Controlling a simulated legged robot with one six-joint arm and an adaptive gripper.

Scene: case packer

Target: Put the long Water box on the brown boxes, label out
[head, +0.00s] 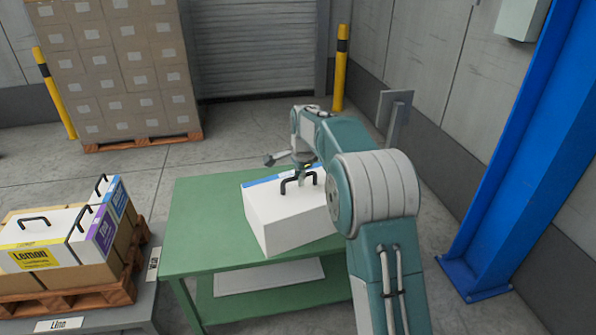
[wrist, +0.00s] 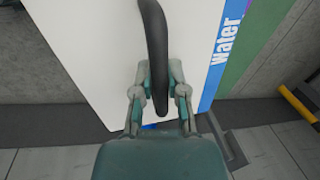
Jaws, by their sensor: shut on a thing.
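The long Water box (head: 285,217) is white with a black handle and a blue label strip along its far upper edge. It is at the green table, its near corner close to the front edge; I cannot tell whether it rests on the top or hangs just above. My gripper (head: 302,170) is over it, shut on the handle. In the wrist view the fingers (wrist: 160,85) close around the black handle (wrist: 157,45), and the blue strip (wrist: 222,55) reads "Water". The brown boxes (head: 65,276) are on a wooden pallet at the left, with white boxes on them.
A Lemon box (head: 38,240) with a yellow label, a purple-labelled box (head: 96,232) and a blue-labelled box (head: 122,200) top the brown boxes. The green table (head: 200,215) is bare on its left. A blue post (head: 520,150) stands right; a tall carton stack (head: 115,70) stands behind.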

